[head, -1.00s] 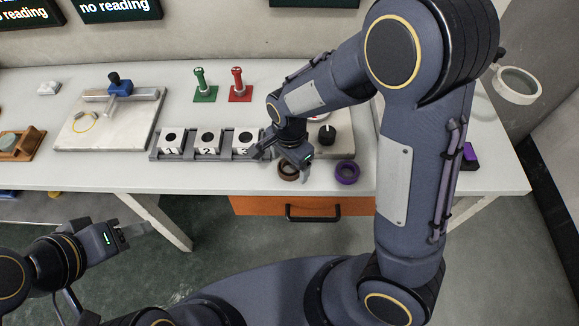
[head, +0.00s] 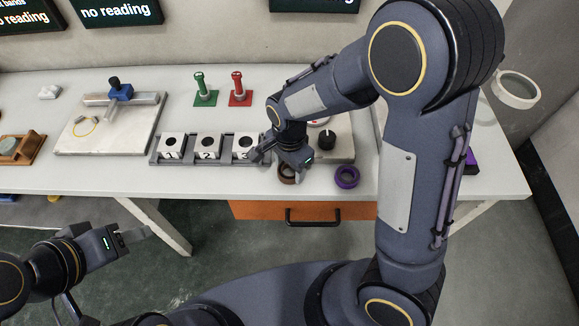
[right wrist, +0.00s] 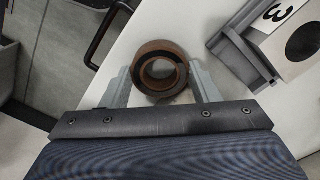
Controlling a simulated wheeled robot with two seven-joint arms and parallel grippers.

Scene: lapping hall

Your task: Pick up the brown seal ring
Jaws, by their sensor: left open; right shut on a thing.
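The brown seal ring (head: 287,175) lies near the front edge of the white table, partly hidden by my right gripper (head: 290,170). In the right wrist view the brown seal ring (right wrist: 160,50) sits between the two grey fingertips of my right gripper (right wrist: 160,80), which are shut on its sides. The table surface shows around the ring; whether it is lifted cannot be told. My left gripper (head: 135,238) is open and empty, out in front of the table at lower left.
A purple ring (head: 346,177) lies just right of the brown ring. A grey rack (head: 190,159) with numbered white blocks stands to the left. A black knob (head: 327,137) is behind. Green (head: 205,95) and red (head: 240,95) stands are further back. An orange drawer (head: 260,210) hangs below.

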